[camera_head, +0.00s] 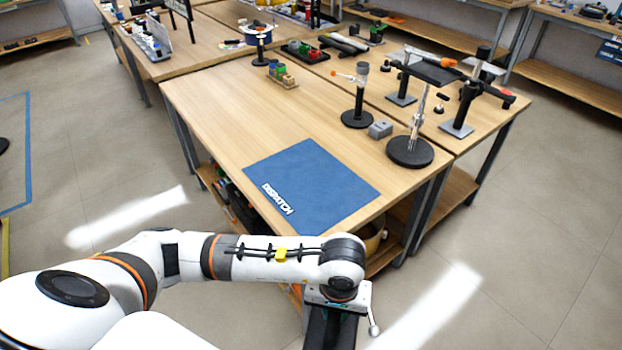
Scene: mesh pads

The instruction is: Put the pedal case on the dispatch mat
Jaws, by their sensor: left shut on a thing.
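The blue dispatch mat (318,185) lies flat and bare at the front of the wooden table, with white lettering along its left edge. My left arm reaches across the bottom of the view, in front of the table. My left gripper (336,305) is beyond the table's front edge, over the floor, and is shut on a dark item (332,332). This item looks like the pedal case, but the bottom edge of the picture cuts it off. It is apart from the mat. My right gripper is not in view.
Stands with round black bases (409,153) and a small grey block (380,130) are right of the mat. A small wooden rack with coloured blocks (283,77) is farther back. The tabletop (225,110) left of and behind the mat is clear.

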